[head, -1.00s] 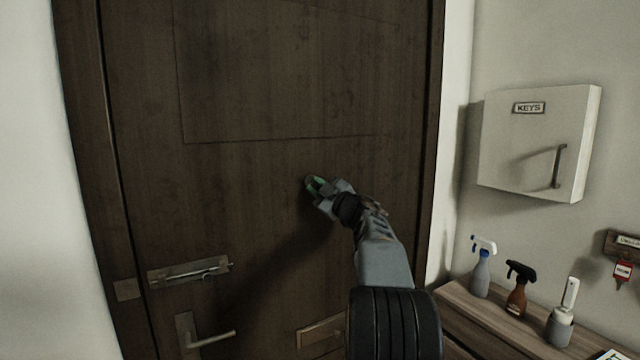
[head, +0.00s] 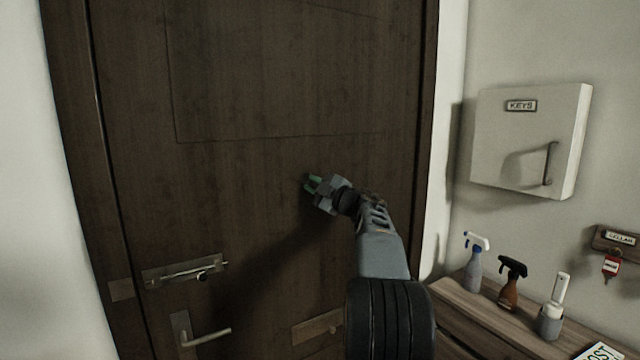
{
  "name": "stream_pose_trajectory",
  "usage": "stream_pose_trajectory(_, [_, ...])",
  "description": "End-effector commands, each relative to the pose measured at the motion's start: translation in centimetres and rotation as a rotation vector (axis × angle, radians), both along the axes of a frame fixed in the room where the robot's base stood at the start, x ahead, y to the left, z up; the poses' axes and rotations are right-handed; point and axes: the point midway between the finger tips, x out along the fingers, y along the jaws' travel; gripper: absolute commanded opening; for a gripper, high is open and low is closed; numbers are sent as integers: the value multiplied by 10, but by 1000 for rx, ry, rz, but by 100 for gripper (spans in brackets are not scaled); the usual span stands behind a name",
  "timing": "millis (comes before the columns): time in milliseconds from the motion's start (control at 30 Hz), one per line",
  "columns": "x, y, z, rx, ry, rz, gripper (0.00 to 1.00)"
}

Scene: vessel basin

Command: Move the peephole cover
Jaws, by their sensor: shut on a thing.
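No other peephole part shows on the door.
The door has a slide bolt (head: 185,271), a lever handle (head: 205,337) and a mail slot plate (head: 318,328) lower down. A white key box (head: 530,138) hangs on the right wall. Below it, a wooden cabinet (head: 470,306) holds spray bottles (head: 511,285) and a brush holder (head: 550,320).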

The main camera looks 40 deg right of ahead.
Motion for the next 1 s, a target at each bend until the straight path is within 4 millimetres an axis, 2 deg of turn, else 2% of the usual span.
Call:
stream_pose_trajectory(33, [-1, 1, 5, -2, -8, 0, 0])
stream_pose_trajectory(67, [-1, 1, 5, -2, -8, 0, 24])
stream_pose_trajectory(300, [0, 0, 3, 0, -5, -1, 46])
stream_pose_trajectory(533, [-1, 0, 1, 1, -3, -1, 46])
stream_pose_trajectory(667, [-9, -3, -2, 1, -3, -3, 46])
stream_pose_trajectory(767, [-24, -5, -6, 0, -4, -4, 46])
stream_pose_trajectory(1000, [-73, -14, -16, -1, -5, -4, 46])
